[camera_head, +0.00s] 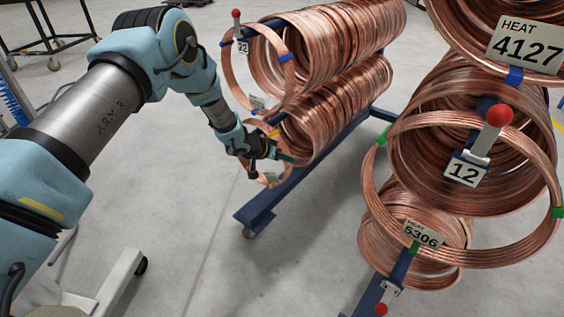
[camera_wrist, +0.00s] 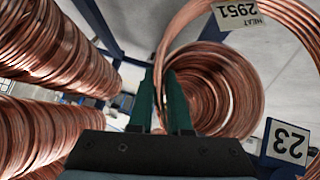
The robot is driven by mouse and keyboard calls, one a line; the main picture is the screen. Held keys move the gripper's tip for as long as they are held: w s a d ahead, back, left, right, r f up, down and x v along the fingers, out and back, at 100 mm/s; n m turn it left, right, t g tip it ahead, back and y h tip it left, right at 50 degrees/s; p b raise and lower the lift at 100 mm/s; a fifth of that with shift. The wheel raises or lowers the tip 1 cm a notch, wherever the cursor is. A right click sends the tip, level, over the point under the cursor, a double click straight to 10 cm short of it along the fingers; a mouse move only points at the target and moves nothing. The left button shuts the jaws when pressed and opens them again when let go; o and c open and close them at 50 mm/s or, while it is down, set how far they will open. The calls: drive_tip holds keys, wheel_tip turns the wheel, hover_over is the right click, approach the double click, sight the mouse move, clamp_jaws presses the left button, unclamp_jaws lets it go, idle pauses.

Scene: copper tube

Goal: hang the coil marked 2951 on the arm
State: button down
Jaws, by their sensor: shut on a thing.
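The coil marked 2951 shows in the wrist view as a thin copper ring (camera_wrist: 181,27), its white tag (camera_wrist: 237,11) upside down at the top. My gripper (camera_wrist: 166,82) is shut on the ring's left side, with green fingers either side of the tubing. The plate marked 23 (camera_wrist: 287,141) appears inside the ring's outline at lower right; I cannot tell whether the ring is around that arm or in front of it. Wound coils (camera_wrist: 232,90) lie behind. In the head view my gripper (camera_head: 270,152) is at the rack's lower left end, where the held coil is partly hidden.
The blue rack (camera_head: 262,205) carries coils (camera_head: 335,45) on an upper arm marked 22 (camera_head: 243,47), with a red ball tip. A nearer rack at right holds coils around the arm marked 12 (camera_head: 465,172), plus coils tagged 4127 and 5306 (camera_head: 421,233). Floor between is clear.

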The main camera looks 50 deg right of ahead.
sight(291, 156)
drive_tip(key=shift+w+d+r, duration=0.1)
drive_tip(key=shift+d, duration=1.5)
drive_tip(key=shift+f+b, duration=0.35)
drive_tip(key=shift+f, duration=0.35)
